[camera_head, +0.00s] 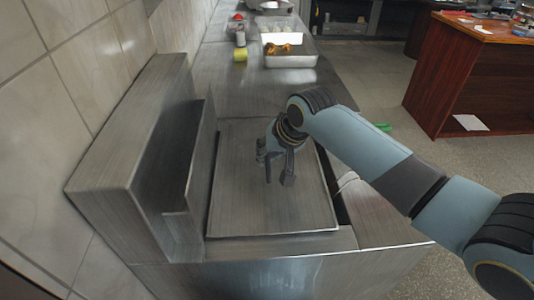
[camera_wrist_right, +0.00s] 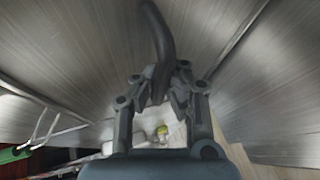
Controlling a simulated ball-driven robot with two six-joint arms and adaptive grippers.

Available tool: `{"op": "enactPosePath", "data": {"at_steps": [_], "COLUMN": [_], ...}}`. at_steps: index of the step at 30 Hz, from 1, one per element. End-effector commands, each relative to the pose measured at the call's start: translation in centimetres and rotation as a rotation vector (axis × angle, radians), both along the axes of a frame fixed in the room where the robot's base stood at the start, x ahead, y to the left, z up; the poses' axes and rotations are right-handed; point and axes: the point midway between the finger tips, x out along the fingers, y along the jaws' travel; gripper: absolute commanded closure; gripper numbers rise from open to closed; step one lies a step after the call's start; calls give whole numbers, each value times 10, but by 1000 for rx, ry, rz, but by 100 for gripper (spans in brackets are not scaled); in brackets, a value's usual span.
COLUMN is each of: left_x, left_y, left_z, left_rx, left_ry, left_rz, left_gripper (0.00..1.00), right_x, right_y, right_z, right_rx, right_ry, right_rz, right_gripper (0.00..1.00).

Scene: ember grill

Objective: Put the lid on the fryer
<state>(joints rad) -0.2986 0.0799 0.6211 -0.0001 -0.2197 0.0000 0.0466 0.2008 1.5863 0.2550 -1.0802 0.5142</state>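The lid (camera_head: 240,205) is a flat grey metal plate in the head view. It lies over the fryer (camera_head: 310,245) and covers most of its top. A dark gap shows along its right edge; I cannot tell whether it is fully seated. My right gripper (camera_head: 278,172) is over the middle of the lid. In the wrist view, the right gripper (camera_wrist_right: 165,88) has its fingers closed around the lid's dark curved handle (camera_wrist_right: 155,30). The exact contact is partly hidden. My left gripper is not in view.
A tall metal back panel (camera_head: 130,130) stands left of the fryer. Trays of food (camera_head: 290,61) and a yellow item (camera_head: 240,55) sit farther along the counter. A green handle (camera_head: 384,127) sticks out on the right, with wire near it in the wrist view (camera_wrist_right: 45,135).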

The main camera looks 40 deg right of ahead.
Motion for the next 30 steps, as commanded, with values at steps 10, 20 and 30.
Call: {"op": "enactPosePath", "data": {"at_steps": [10,20,30], "left_x": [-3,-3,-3], "left_y": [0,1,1], "left_z": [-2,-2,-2], "left_rx": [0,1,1], "left_ry": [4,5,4], "left_rz": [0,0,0], "left_gripper": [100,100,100], "right_x": [1,-1,-22], "right_y": [0,0,-3], "right_z": [-4,-6,31], "right_rx": [0,0,-2], "right_ry": [-2,2,-2], "right_rz": [0,0,2], "right_gripper": [82,67,67]}}
